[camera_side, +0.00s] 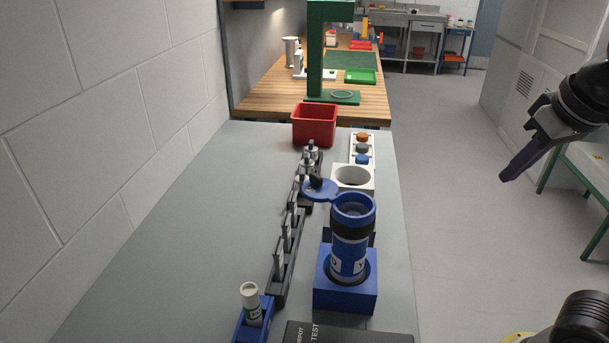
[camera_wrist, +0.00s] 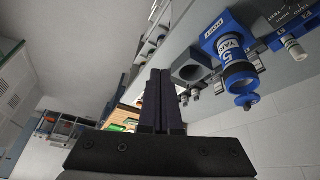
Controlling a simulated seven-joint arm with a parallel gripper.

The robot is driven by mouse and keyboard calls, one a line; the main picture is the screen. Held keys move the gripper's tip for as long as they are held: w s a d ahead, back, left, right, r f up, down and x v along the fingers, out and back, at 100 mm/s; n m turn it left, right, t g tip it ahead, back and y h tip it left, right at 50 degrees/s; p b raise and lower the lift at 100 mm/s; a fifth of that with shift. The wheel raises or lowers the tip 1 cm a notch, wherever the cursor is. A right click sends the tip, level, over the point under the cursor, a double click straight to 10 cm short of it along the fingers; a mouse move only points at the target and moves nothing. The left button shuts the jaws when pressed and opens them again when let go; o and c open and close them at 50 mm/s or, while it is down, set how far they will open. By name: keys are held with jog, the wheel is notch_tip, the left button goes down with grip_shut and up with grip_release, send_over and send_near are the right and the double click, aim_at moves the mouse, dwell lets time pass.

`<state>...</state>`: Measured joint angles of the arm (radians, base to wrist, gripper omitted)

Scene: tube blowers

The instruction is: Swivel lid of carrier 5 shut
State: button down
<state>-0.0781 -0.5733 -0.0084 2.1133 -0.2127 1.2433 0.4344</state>
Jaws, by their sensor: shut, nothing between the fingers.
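Carrier 5 (camera_side: 350,248), a blue cylinder with black bands and white markings, stands upright in a blue block (camera_side: 343,294); its digit 5 shows in the wrist view (camera_wrist: 228,50). Its blue lid (camera_side: 322,190), with a black knob, is swivelled out to the left of the open mouth in the side view. The lid also shows beyond the carrier's end in the wrist view (camera_wrist: 247,101). My gripper (camera_side: 505,177) is shut and empty, in the air well to the right of the carrier. Its fingers are together in the wrist view (camera_wrist: 160,74).
A white block with a round opening (camera_side: 353,177) stands behind the carrier. Dark racks with upright pieces (camera_side: 286,262) run along its left. A white-capped tube (camera_side: 251,303) leans in a blue holder in front. A red bin (camera_side: 315,126) is farther back. Space between gripper and carrier is clear.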

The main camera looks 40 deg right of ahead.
jog(key=w+a+r+h, duration=0.1)
jog(key=w+a+r, duration=0.2)
jog(key=w, duration=0.3)
jog(key=w+a+r+m+h, duration=0.1)
jog(key=w+a+r, duration=0.2)
jog(key=w+a, duration=0.15)
jog(key=w+a+r+h, duration=0.1)
jog(key=w+a+r, duration=0.25)
jog(key=w, duration=0.25)
jog(key=w+a+f+n, duration=0.2)
jog(key=a+f, duration=0.2)
jog(key=a, duration=0.6)
jog(key=w+a+f+n, duration=0.2)
jog(key=a+f, duration=0.2)
jog(key=a, duration=0.5)
send_near(308, 184)
notch_tip(308, 184, down, 5)
jog(key=w+a, duration=0.2)
jog(key=shift+h, duration=0.4)
jog(key=shift+d, duration=2)
